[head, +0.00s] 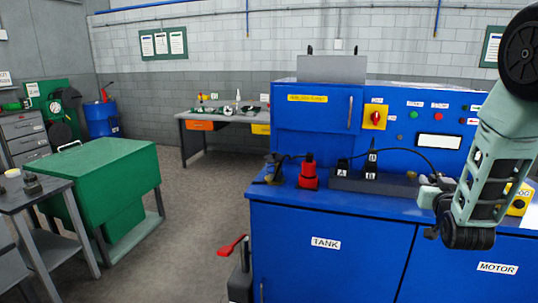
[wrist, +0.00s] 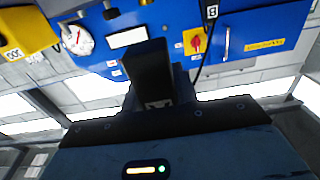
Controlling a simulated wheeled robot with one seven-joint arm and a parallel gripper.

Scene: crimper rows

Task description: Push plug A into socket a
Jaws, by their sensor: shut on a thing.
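A low dark rack (head: 392,186) stands on the blue bench top. A white tag with an A (head: 342,172) shows at its left end; I cannot tell whether it is on a plug or on the rack. A taller black plug tagged B (head: 371,165) stands upright beside it, and its tag also shows in the wrist view (wrist: 212,12). My gripper (head: 432,189) is right of the rack, above the bench, shut on a dark block (wrist: 148,72). No letter shows on that block. A black cable arcs from the rack towards my gripper. Socket a cannot be made out.
A red plug-like fitting (head: 308,173) and a dark clamp-like piece (head: 273,169) stand left of the rack. The blue cabinet's upright panel (head: 318,120) rises behind, with a red rotary switch (head: 375,117). A yellow box (head: 519,201) is to the right.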

